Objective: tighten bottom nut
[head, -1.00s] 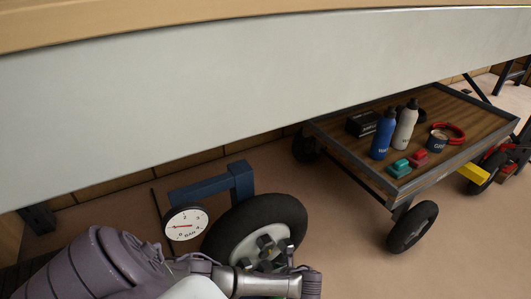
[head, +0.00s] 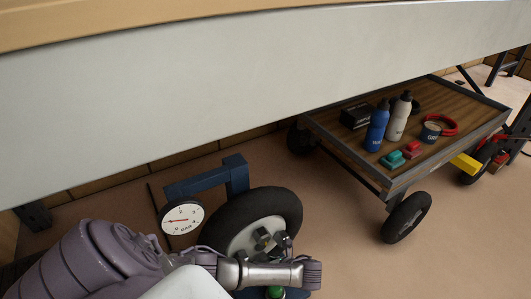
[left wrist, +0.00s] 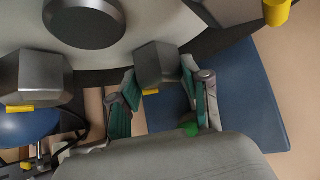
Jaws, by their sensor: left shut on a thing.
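A dark-tyred wheel (head: 285,205) with a pale hub (head: 235,240) stands low in the head view, against a blue stand (head: 236,176). Grey hex nuts (head: 264,238) sit around the hub. In the left wrist view the dark hub cap (left wrist: 85,22) is at the top, with a nut (left wrist: 35,78) at the left. My left gripper (head: 290,272) is at the wheel's lower part. Its teal-padded fingers (left wrist: 160,98) are on either side of the bottom nut (left wrist: 160,62), shut on it. A yellow tab shows under that nut. My right gripper is in neither view.
A round dial gauge (head: 182,218) is beside the wheel. A wooden-topped cart (head: 450,105) at the right carries bottles, a mug and small items. A large pale panel (head: 200,90) spans the top. Open floor (head: 345,230) lies between wheel and cart.

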